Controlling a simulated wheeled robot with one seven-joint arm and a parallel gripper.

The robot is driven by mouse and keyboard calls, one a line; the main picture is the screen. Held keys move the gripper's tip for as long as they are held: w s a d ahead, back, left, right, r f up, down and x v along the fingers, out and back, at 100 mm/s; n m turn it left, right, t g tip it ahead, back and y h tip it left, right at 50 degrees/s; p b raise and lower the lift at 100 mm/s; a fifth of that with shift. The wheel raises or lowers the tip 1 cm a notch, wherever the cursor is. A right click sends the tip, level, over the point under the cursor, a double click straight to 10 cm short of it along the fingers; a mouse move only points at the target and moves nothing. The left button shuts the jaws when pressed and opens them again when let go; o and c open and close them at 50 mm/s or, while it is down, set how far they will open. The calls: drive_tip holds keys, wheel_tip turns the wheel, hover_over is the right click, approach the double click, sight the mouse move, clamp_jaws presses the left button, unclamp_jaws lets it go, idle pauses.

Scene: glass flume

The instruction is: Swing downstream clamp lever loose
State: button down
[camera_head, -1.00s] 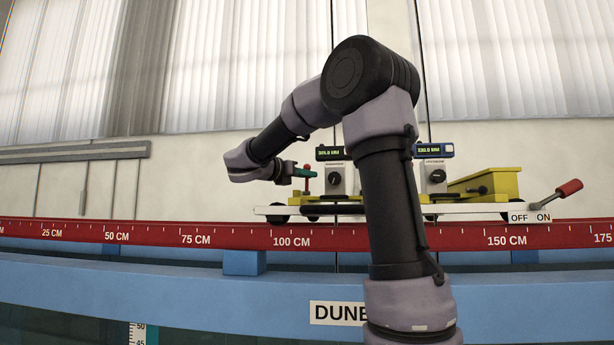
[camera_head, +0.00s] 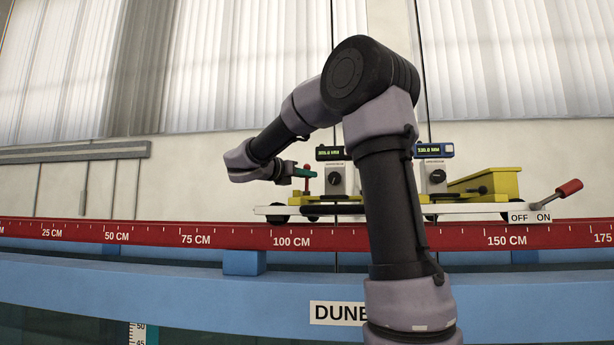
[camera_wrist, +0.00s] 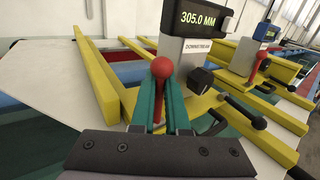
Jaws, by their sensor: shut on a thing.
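The downstream gauge is a grey post with a black display reading 305.0 MM and a DOWNSTREAM label (camera_wrist: 197,46) in the wrist view; its display also shows in the head view (camera_head: 331,153). A lever with a red ball knob (camera_wrist: 161,68) stands at its left in the wrist view. My gripper (camera_wrist: 160,98), with green fingers, is shut on this lever just below the ball. In the head view my gripper (camera_head: 303,172) reaches the red-topped lever (camera_head: 307,170) from the left.
A second gauge with a blue-framed display (camera_head: 433,151) stands to the right, with its own red lever (camera_wrist: 260,64). A black-knobbed handle (camera_wrist: 258,122) sits by the yellow bars. The white carriage (camera_head: 470,208) rests over the red scale rail (camera_head: 240,236). A red-handled OFF/ON lever (camera_head: 569,187) sticks out at right.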

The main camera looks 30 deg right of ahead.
idle(0.4)
drive_tip(key=shift+s+a+m+t+h, duration=0.15)
drive_tip(key=shift+s+a+m+h, duration=0.15)
drive_tip(key=shift+m+h, duration=0.25)
drive_tip(key=shift+s+a+m+t+h, duration=0.15)
drive_tip(key=shift+s+m+h, duration=0.2)
drive_tip(key=shift+h, duration=0.4)
drive_tip(key=c, duration=0.9)
unclamp_jaws()
drive_tip(key=v, duration=1)
drive_tip(key=shift+s+a+f, duration=0.1)
drive_tip(key=shift+s+a, duration=0.05)
drive_tip(key=shift+a, duration=0.2)
